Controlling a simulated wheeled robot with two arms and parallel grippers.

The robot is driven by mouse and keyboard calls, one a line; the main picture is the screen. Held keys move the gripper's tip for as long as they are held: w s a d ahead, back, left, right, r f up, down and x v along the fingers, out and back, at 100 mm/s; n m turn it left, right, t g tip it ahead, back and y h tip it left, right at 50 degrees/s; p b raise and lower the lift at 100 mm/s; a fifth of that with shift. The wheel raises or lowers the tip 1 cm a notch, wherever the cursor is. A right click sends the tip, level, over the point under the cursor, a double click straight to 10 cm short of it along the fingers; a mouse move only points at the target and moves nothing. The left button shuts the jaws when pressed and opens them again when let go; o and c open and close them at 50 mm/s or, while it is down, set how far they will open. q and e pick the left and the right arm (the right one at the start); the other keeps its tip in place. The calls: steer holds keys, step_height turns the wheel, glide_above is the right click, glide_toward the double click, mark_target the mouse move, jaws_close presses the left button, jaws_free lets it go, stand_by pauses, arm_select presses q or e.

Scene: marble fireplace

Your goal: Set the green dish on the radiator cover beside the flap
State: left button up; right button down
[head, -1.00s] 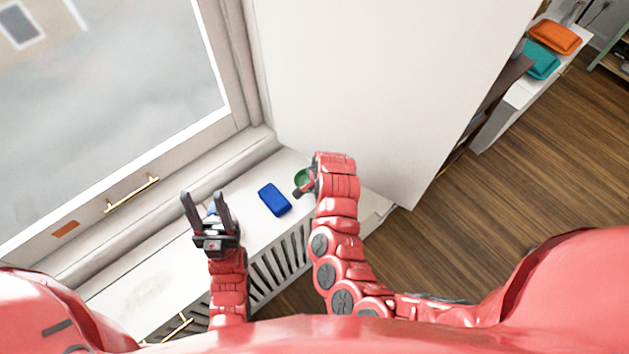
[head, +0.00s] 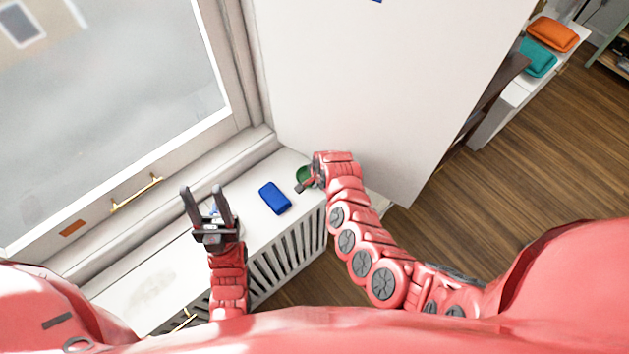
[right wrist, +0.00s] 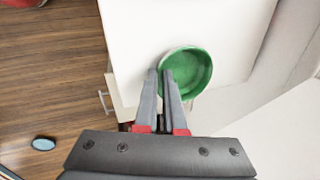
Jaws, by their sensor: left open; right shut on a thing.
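The green dish (head: 303,174) is at the far right end of the white radiator cover (head: 283,220), near the tall white panel. In the right wrist view the dish (right wrist: 192,70) is round and shallow, over a white surface. My right gripper (right wrist: 165,75) is shut on its near rim. I cannot tell whether the dish touches the surface below. In the head view my right gripper (head: 300,187) is partly hidden by its wrist. My left gripper (head: 205,190) is open and empty above the cover's left part. I cannot make out the flap for certain.
A blue block (head: 274,198) lies on the cover between my grippers. A window with a brass handle (head: 136,194) runs along the left. The tall white panel (head: 375,90) stands behind the dish. Orange (head: 553,34) and teal (head: 538,58) cushions lie at the far right.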

steer(key=shift+f, duration=0.2)
steer(key=c, duration=1)
jaws_free()
steer(key=shift+r, duration=0.1)
steer(key=shift+r, duration=0.2)
steer(key=shift+s+r, duration=0.1)
steer(key=shift+r, duration=0.45)
steer(key=b+v, duration=0.3)
steer(key=v, duration=0.7)
steer(key=shift+s+d+r, duration=0.2)
steer(key=shift+r, duration=0.1)
